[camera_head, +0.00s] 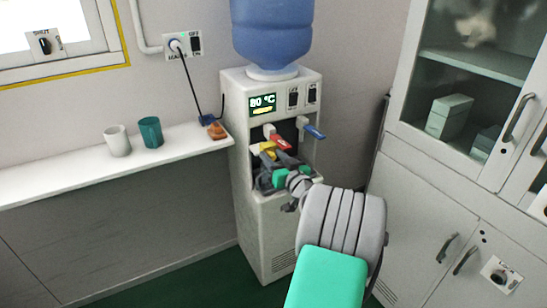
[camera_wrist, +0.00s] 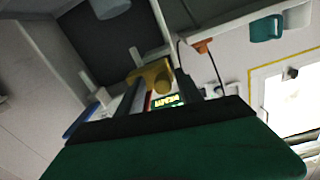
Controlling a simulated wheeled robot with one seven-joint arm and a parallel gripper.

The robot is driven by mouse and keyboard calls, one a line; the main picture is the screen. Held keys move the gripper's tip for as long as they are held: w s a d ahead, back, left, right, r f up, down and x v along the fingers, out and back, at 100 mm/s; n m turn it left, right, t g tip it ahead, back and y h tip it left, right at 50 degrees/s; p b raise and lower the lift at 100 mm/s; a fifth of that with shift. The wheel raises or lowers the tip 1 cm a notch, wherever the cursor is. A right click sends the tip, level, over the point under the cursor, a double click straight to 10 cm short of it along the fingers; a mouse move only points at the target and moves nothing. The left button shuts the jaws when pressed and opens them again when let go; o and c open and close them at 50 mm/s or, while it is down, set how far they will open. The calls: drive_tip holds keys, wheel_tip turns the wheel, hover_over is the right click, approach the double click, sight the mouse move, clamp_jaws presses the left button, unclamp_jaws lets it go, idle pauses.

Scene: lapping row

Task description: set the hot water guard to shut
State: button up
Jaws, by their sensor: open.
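The water dispenser (camera_head: 262,215) stands against the wall with a blue bottle on top and a lit display reading 80 °C. A yellow piece (camera_head: 267,148), which looks like the hot water guard, is at the front beside the red tap lever (camera_head: 281,143). The blue tap lever (camera_head: 313,131) is to its right. My gripper (camera_head: 265,167) is open just in front of the yellow piece. In the wrist view the yellow piece (camera_wrist: 152,74) shows at the fingertips, partly between the two dark fingers. I cannot tell whether they touch it. The guard's exact setting is unclear.
A white shelf (camera_head: 60,180) on the left holds a white cup (camera_head: 117,141), a teal cup (camera_head: 151,132) and a small orange item (camera_head: 216,131). A cord (camera_head: 188,80) runs down to it from a wall socket. A glass-doored cabinet (camera_head: 400,165) stands close on the right.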

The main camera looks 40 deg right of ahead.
drive_tip(key=v, duration=0.7)
drive_tip(key=shift+s, duration=0.4)
drive_tip(key=w+a+r+n+g+y+p, duration=0.2)
drive_tip(key=a+p, duration=0.1)
drive_tip(key=a, duration=0.4)
drive_tip(key=w+a+r+n+g+y+p, duration=0.1)
drive_tip(key=w+a+g+y+p, duration=0.15)
drive_tip(key=a, duration=0.55)
drive_tip(key=w+a+r+n+g+y+p, duration=0.1)
drive_tip(key=a+r+n+g+y+p, duration=0.1)
drive_tip(key=a+p, duration=0.35)
drive_tip(key=s+a+r+g+h+p, duration=0.1)
drive_tip(key=s+a+r+g+p, duration=0.2)
drive_tip(key=s+a, duration=0.4)
drive_tip(key=s+a+r+g+h+p, duration=0.1)
drive_tip(key=s+a+r+g+p, duration=0.3)
drive_tip(key=s+a, duration=0.3)
drive_tip(key=s+g, duration=0.1)
drive_tip(key=s, duration=0.2)
drive_tip(key=shift+m, duration=0.3)
drive_tip(key=shift+d+r+h, duration=0.15)
drive_tip(key=shift+h, duration=0.1)
